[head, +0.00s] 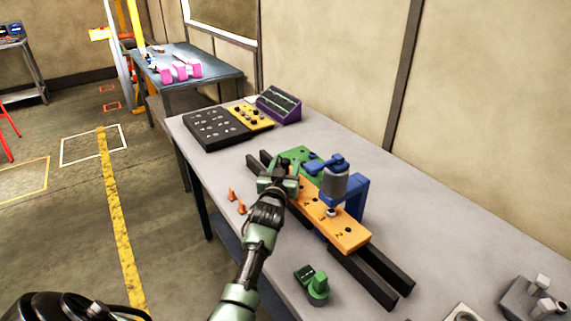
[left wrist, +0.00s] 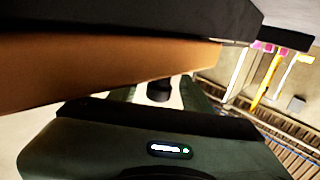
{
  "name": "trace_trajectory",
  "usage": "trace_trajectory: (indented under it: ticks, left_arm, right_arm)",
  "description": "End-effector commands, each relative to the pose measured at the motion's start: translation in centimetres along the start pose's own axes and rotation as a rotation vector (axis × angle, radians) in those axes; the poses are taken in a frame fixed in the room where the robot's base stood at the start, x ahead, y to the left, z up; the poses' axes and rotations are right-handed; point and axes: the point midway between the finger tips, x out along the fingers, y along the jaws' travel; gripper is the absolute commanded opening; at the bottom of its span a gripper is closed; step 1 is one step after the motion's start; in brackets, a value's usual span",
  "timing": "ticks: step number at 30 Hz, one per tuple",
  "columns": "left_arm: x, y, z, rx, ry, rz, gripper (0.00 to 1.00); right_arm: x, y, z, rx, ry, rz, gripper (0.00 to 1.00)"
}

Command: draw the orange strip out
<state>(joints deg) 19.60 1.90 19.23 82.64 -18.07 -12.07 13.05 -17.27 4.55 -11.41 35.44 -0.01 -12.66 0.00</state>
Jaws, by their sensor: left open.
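The orange strip (head: 343,233), marked with numbers and dark holes, lies along two black rails (head: 372,275) on the grey table. A green plate (head: 300,155) lies at its far end. A blue fixture with a grey cylinder (head: 334,182) stands over the strip's middle. My left gripper (head: 284,180) is open at the strip's far left end, by the green plate; whether it touches the strip cannot be told. In the left wrist view the strip's side (left wrist: 110,70) is very close above the gripper body. My right gripper is not in view.
Orange pegs (head: 236,200) stand left of the rails. A green block (head: 316,286) sits near the front edge. A black tray (head: 212,128), a yellow tray (head: 250,117) and a purple rack (head: 279,104) are at the back. Grey metal parts (head: 533,300) are at right.

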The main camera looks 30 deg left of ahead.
Motion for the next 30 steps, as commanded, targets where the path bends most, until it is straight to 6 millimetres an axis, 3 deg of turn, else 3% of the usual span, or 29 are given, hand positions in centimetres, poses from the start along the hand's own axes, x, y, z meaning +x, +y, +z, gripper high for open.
trace_trajectory:
  ticks: [6,12,30]
  left_arm:
    - [0.05,0.0,-0.02,0.0,0.001,0.0,0.49]
    - [0.04,0.0,0.0,0.0,0.0,0.0,0.0]
    - [0.01,0.03,0.03,0.0,-0.001,0.0,0.0]
  right_arm:
    - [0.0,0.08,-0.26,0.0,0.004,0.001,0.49]
    - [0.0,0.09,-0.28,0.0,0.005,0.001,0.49]
    - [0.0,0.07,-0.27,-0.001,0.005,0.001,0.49]
